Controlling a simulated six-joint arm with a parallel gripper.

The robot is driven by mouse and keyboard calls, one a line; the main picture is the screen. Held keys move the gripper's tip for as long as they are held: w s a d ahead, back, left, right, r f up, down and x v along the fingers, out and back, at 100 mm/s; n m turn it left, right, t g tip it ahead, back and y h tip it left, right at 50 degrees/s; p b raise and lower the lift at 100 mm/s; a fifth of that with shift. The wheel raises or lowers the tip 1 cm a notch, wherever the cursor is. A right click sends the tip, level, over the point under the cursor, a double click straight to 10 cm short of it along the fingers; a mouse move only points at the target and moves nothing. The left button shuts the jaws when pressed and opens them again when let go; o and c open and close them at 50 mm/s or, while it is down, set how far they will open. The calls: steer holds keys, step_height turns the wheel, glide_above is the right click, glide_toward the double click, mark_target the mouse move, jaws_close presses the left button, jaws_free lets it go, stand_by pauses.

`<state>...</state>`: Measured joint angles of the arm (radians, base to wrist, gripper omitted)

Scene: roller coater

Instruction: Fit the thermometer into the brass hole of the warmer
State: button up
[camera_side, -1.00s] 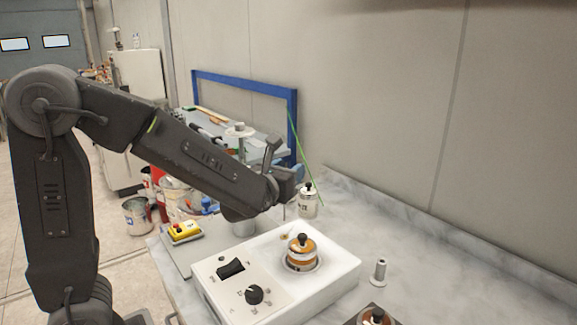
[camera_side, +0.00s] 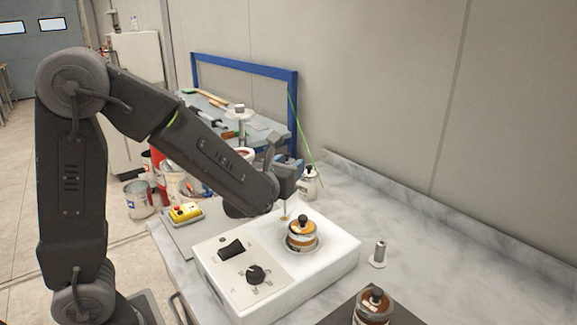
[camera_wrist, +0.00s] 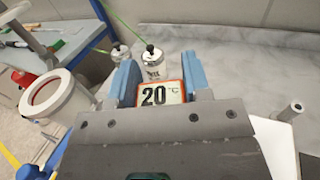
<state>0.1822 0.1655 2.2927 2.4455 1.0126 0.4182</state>
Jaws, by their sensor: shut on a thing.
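The thermometer (camera_wrist: 155,95), with a small display reading 20 °C, is clamped between the blue fingers of my gripper (camera_wrist: 160,78) in the wrist view. In the side view my gripper (camera_side: 288,186) is above the rear left part of the white warmer (camera_side: 330,250). A thin stem shows below it, pointing down at the small brass hole (camera_side: 283,218). The stem's lower end appears at or just over the hole; I cannot tell whether it is inside. The wrist view hides the hole and the stem behind the gripper body.
An orange-banded pot (camera_side: 302,238) sits in the warmer, right of the hole. A white jar (camera_side: 308,183) stands behind, a small metal post (camera_side: 379,254) to the right, another pot (camera_side: 373,306) in front. A yellow control box (camera_side: 185,213) is at left. The back-right marble bench is clear.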

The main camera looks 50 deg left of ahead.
steer(key=shift+f, duration=2.55)
stand_by(1.4)
steer(key=o, duration=1)
